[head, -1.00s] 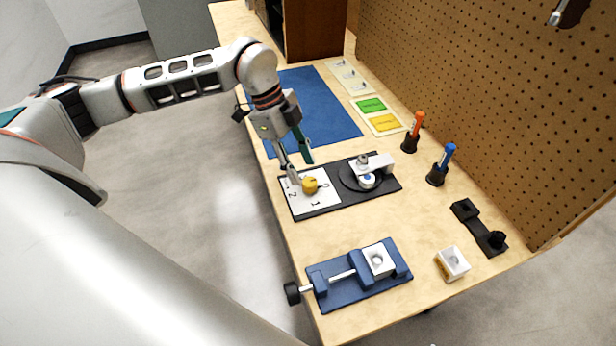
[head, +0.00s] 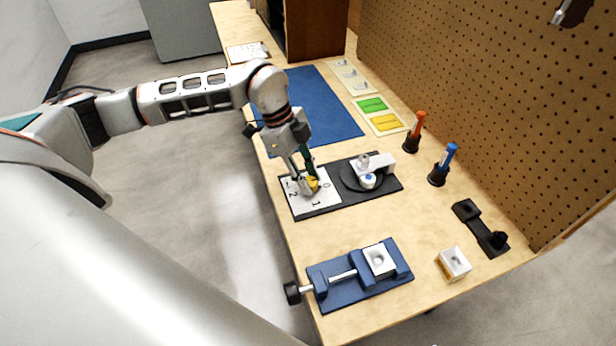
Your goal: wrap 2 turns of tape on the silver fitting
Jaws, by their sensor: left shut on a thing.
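My left gripper (head: 309,188) points down at the white number card on the left part of a black board (head: 325,209). Digits such as 0, 1 and 2 show on the card around the knob. On the right part of the board is a dark round disc (head: 350,177). A small silver piece (head: 363,160), which looks like the fitting, stands there by a white arm (head: 381,163). My right gripper is not in view.
A blue vise (head: 345,290) holding a white block (head: 379,260) stands at the front. A white-and-yellow block (head: 454,264), a black bracket (head: 480,229), and orange (head: 417,125) and blue (head: 448,159) pens in holders are to the right. A blue mat (head: 325,100) lies behind.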

